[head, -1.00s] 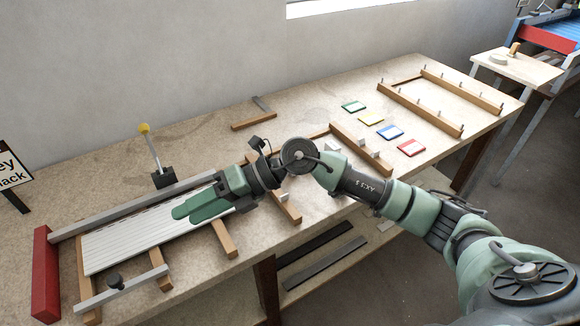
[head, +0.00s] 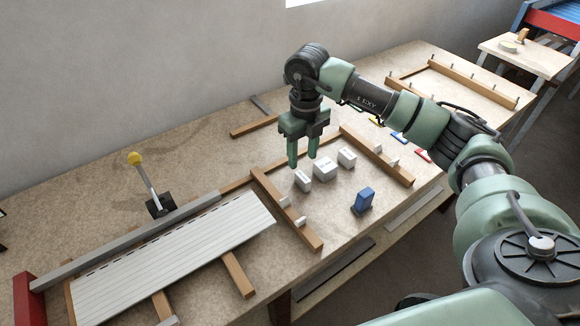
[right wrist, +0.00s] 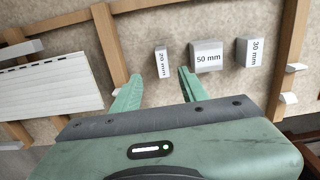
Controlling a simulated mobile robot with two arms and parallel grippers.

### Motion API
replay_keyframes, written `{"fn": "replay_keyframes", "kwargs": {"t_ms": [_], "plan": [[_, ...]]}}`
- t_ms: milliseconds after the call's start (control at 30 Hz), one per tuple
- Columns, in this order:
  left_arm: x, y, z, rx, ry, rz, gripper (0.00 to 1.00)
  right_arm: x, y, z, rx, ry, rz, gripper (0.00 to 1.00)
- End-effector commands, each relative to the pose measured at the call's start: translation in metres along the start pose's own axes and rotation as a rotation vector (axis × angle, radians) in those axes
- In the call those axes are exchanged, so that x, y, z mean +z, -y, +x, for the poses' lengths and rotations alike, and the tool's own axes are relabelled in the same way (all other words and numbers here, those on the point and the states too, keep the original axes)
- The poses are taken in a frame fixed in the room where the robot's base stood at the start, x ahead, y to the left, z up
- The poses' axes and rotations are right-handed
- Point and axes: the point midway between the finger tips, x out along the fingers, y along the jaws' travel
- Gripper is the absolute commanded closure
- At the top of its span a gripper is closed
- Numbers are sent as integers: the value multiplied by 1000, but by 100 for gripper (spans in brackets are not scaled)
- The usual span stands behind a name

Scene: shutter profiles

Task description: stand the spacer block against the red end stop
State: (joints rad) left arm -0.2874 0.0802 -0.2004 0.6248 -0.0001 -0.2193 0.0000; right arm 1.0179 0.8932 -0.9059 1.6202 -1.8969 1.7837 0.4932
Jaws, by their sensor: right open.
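Three white spacer blocks stand on the bench inside a wooden frame. In the right wrist view they read 20 mm (right wrist: 162,62), 50 mm (right wrist: 207,56) and 30 mm (right wrist: 249,52). The head view shows them in a row, the 20 mm block (head: 303,181) at left, then the 50 mm block (head: 325,170) and the 30 mm block (head: 347,158). The red end stop (head: 27,298) is at the lower left, partly cut off. My right gripper (head: 302,163) is open and empty, pointing down above the 20 mm block, which shows between its fingertips (right wrist: 160,78). My left gripper is not in view.
White slatted profiles (head: 175,262) lie along a grey rail (head: 130,240), with a yellow-knobbed lever clamp (head: 160,203) behind. Wooden bars (head: 287,210) border the blocks. Coloured cards lie partly behind my arm.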

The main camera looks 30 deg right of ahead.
Motion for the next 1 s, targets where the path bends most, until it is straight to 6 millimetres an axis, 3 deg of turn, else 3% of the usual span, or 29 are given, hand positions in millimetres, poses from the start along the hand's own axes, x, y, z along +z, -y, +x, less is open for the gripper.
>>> {"fn": "replay_keyframes", "kwargs": {"t_ms": [167,400,533,700,967,1000], "plan": [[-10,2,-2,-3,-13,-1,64,-1,4,6,-12,-7,8,56],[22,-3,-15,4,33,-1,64,-2,4,32,-11,-9,7,56],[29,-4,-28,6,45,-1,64,-2,4,51,-10,-10,6,56],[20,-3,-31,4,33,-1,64,-2,4,73,-10,-6,6,56],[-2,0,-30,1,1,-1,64,-1,4,77,-10,-4,6,56],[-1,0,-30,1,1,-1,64,-1,4,77,-10,-4,6,65]]}}
